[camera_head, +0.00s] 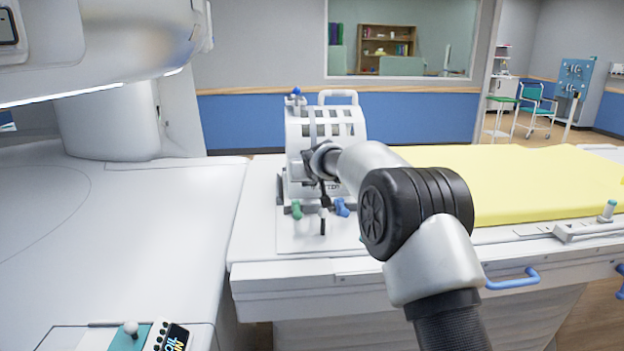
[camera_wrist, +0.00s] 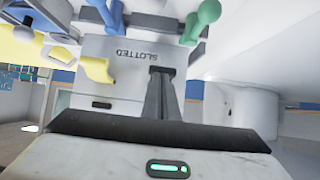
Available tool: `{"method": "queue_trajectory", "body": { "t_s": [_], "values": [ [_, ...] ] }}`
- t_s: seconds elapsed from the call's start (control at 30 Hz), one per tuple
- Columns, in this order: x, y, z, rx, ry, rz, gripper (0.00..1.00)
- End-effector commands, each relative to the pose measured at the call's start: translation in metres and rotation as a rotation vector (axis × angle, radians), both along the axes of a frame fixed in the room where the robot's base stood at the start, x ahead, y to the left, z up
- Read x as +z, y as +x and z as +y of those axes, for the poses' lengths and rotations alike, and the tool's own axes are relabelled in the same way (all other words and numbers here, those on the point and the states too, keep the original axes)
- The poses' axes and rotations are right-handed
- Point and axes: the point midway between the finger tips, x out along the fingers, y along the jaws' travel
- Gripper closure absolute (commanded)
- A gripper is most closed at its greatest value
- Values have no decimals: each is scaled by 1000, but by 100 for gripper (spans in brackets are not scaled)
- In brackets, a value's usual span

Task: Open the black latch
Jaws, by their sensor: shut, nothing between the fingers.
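The white slotted coil housing (camera_head: 345,128) stands on the table, with handles along its lower front. A small black upright piece (camera_head: 323,226), which looks like the black latch, sits between the green handle (camera_head: 297,209) and the blue handle (camera_head: 341,208). My gripper (camera_head: 324,197) is in front of the housing, close above that piece; contact cannot be told. In the wrist view, my gripper (camera_wrist: 160,72) is shut and empty, its fingers pointing at the housing face near the upside-down SLOTTED lettering. The black latch is not clearly distinguishable there.
In the wrist view, blue (camera_wrist: 112,16), green (camera_wrist: 202,22) and yellow (camera_wrist: 97,69) handles surround the lettering. A yellow pad (camera_head: 530,180) covers the table to the right. The large white scanner body (camera_head: 110,30) overhangs the left. My arm hides part of the housing.

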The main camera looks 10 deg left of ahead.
Motion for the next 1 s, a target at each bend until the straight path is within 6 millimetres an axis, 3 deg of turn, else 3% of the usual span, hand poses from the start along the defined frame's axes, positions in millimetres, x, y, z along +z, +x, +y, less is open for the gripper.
{"method": "queue_trajectory", "body": {
  "t_s": [0.67, 0.87, 1.0],
  "values": [
    [4, 9, 3, 0, 0, -1, 100],
    [16, -8, -1, 2, -1, -1, 100],
    [34, -33, -8, 1, -1, -2, 100]
  ]
}}
